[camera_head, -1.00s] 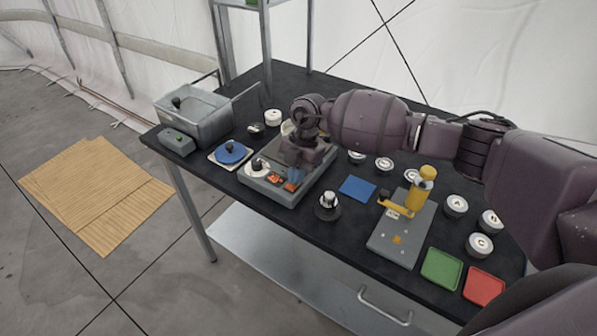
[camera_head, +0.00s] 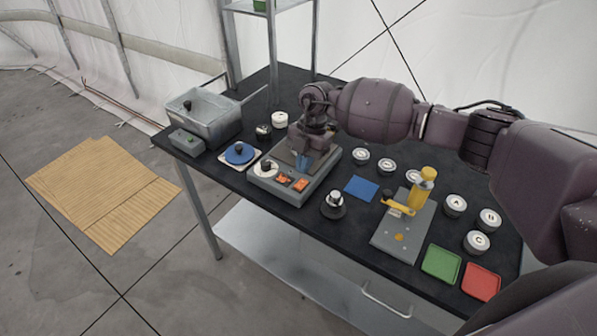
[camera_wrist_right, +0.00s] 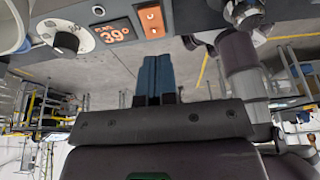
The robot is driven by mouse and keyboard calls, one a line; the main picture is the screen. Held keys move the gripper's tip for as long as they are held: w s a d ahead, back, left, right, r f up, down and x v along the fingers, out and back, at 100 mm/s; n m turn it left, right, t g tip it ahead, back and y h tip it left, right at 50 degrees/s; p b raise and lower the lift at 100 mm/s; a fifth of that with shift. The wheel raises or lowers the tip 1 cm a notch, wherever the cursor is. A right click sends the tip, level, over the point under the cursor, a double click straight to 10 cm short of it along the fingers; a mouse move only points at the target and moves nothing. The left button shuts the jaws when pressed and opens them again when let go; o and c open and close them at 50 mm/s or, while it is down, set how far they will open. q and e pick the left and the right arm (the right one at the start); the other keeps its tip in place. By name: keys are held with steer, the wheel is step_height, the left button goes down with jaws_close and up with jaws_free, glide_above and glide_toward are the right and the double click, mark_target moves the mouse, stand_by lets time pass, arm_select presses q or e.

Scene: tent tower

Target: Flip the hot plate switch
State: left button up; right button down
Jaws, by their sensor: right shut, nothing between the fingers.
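The hot plate (camera_head: 318,188) is a grey box on the black table, with a white dial (camera_head: 265,169), an orange display (camera_head: 283,180) and an orange switch (camera_head: 300,185) on its front. My right gripper (camera_head: 302,163) has blue fingertips, shut and empty, above the hot plate behind the switch. In the right wrist view, the shut fingers (camera_wrist_right: 156,72) point toward the panel, apart from the orange switch (camera_wrist_right: 151,20). The dial (camera_wrist_right: 68,40) and the display (camera_wrist_right: 116,32), reading 39°, are left of the switch there. My left gripper is out of view.
A metal basin (camera_head: 205,120) and a blue disc on a plate (camera_head: 240,153) stand left of the hot plate. A black-based knob (camera_head: 333,203), a blue square (camera_head: 361,189) and a yellow-handled press (camera_head: 402,235) stand to its right, with several lettered jars beyond.

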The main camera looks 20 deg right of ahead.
steer(key=w+d+b+v, duration=0.1)
steer(key=v, duration=0.8)
steer(key=shift+d, duration=0.3)
steer(key=shift+f, duration=0.1)
